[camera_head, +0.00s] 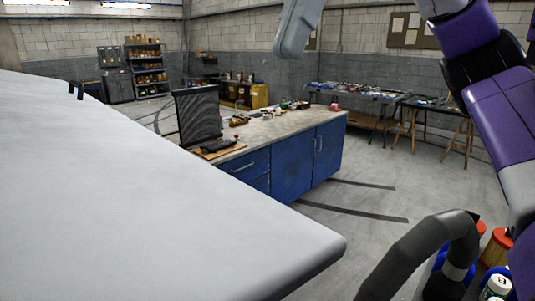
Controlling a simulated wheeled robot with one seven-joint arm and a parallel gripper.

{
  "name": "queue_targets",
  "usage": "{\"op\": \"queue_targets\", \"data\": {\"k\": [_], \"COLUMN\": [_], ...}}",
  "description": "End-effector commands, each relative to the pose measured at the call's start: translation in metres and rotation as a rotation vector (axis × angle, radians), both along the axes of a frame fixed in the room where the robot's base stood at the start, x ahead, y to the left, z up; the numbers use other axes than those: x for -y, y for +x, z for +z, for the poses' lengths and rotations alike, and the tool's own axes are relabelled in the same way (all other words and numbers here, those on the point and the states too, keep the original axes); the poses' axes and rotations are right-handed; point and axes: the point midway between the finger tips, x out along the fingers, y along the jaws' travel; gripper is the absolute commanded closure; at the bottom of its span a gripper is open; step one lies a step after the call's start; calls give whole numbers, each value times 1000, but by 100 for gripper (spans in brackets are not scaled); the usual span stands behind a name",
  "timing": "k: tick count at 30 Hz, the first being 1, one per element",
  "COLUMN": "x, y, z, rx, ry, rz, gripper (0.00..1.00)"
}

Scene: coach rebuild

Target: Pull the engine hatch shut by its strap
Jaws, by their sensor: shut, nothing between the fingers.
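A large pale panel (130,190) fills the left and lower left of the view, with a rounded near corner at the lower middle. It may be the engine hatch, but I cannot tell for certain. Two small black tabs (76,90) stand at its far edge; whether they belong to the strap is unclear. I cannot make out a strap hanging anywhere. My purple and grey arm runs down the right side, and a grey piece hangs in at the top middle. My gripper's fingers are not in view.
A blue workbench (294,165) with a pale top stands beyond the panel, holding a dark mesh screen (198,118) and small items. A thick dark hose (425,250) curves at the lower right, near several bottles. Grey floor (390,180) is open right of the bench.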

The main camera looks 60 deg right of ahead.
Motion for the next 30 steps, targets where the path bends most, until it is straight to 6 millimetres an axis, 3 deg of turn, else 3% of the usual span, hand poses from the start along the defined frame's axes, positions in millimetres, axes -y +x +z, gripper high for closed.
{"op": "queue_targets", "data": {"k": [5, 11, 24, 30], "x": [6, -4, -37, -44], "y": [-9, -7, 0, 2], "z": [-8, -29, -103, -127], "rx": [-26, -22, -22, -22], "ry": [-39, -35, -35, -38], "rz": [41, 46, 42, 37], "gripper": [100, 100, 100, 100]}}
